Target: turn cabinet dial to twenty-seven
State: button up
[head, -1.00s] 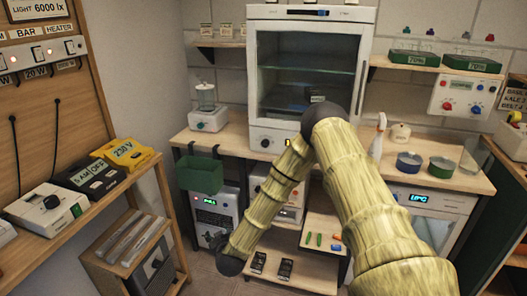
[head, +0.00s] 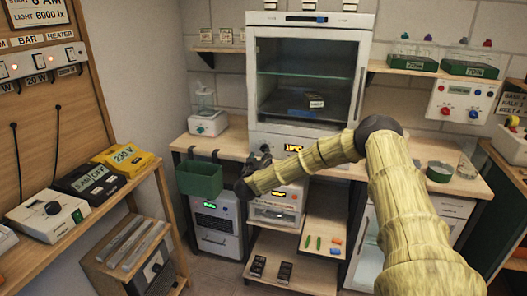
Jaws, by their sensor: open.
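The cabinet (head: 252,75) is the white glass-doored case standing on the bench at the back. Its lower panel carries a lit orange display (head: 293,148), too small to read for certain. The dial is at the left of that panel, just above my gripper; its pointer and marks cannot be made out. My gripper (head: 260,164) is small and dark, at the bench's front edge, below and in front of the dial. It is open and appears empty. I cannot tell whether it touches anything. My forearm crosses in front of the bench from the right.
A green bin (head: 200,179) hangs on the bench front, left of my gripper. A glass-topped device (head: 207,122) stands on the bench at left. A lower shelf (head: 324,226) holds small green and orange things. A wooden shelf with switch boxes (head: 85,183) is at far left.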

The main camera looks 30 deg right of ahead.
aim_at(264, 149)
jog(key=shift+p+x, duration=0.4)
jog(key=shift+x, duration=2.55)
jog(key=shift+f, duration=0.1)
jog(key=shift+c, duration=0.2)
jog(key=c, duration=1)
